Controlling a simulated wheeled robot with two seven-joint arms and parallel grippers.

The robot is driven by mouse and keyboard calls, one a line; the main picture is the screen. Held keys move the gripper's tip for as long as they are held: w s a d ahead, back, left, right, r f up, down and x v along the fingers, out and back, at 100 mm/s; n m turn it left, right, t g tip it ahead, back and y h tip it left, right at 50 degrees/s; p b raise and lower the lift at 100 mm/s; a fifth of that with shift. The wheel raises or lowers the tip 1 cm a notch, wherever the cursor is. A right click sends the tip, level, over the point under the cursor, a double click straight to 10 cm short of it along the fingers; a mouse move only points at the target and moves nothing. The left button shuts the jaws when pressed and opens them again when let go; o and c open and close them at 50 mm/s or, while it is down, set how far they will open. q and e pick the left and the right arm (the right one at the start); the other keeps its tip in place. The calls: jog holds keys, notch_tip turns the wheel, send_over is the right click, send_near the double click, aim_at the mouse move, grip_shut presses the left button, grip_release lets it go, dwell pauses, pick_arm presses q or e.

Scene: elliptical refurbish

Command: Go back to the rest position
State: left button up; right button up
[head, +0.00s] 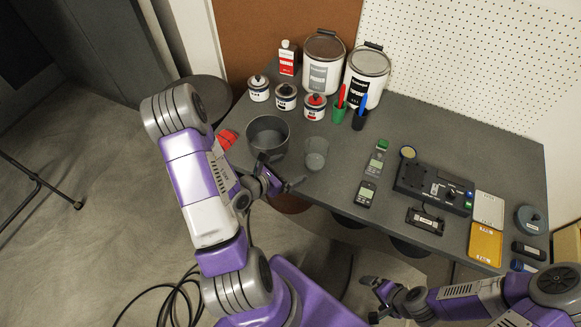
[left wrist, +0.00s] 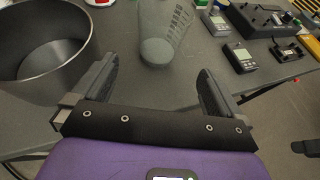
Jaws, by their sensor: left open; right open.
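My left gripper (head: 277,183) is open and empty at the table's front edge, close to a dark grey pot (head: 267,133) and a clear grey cup (head: 316,154). In the left wrist view its two fingers (left wrist: 155,88) stand wide apart, with the cup (left wrist: 163,40) beyond them and the pot (left wrist: 42,40) to the left. My right gripper (head: 375,299) is open and empty, low in front of the table, over the floor.
The grey table (head: 420,130) carries paint buckets (head: 323,62), small jars (head: 286,97), pen holders (head: 339,113), handheld meters (head: 366,193) and a black control box (head: 434,187). A round stool (head: 209,95) stands left of the table. Cables (head: 170,300) lie on the floor.

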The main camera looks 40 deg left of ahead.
dwell(0.3)
pick_arm(q)
jog(key=s+d+f+m+g+h, duration=0.2)
jog(key=s+d+m+g+h, duration=0.15)
jog(key=d, duration=0.45)
jog(key=s+d+f+m+g+h, duration=0.2)
jog(key=d+m+g+h, duration=0.25)
jog(key=d, duration=0.35)
jog(key=s+d+f+m+g+y, duration=0.1)
jog(key=s+d+f+m+g, duration=0.4)
jog(key=s+m, duration=0.35)
jog(key=w+d+f+m+y, duration=0.2)
jog(key=f+m, duration=0.4)
jog(key=m, duration=0.9)
jog(key=w+y, duration=0.1)
jog(key=y, duration=0.1)
jog(key=shift+w+f+y, duration=0.15)
jog(key=shift+w+y, duration=0.1)
jog(key=shift+y, duration=0.15)
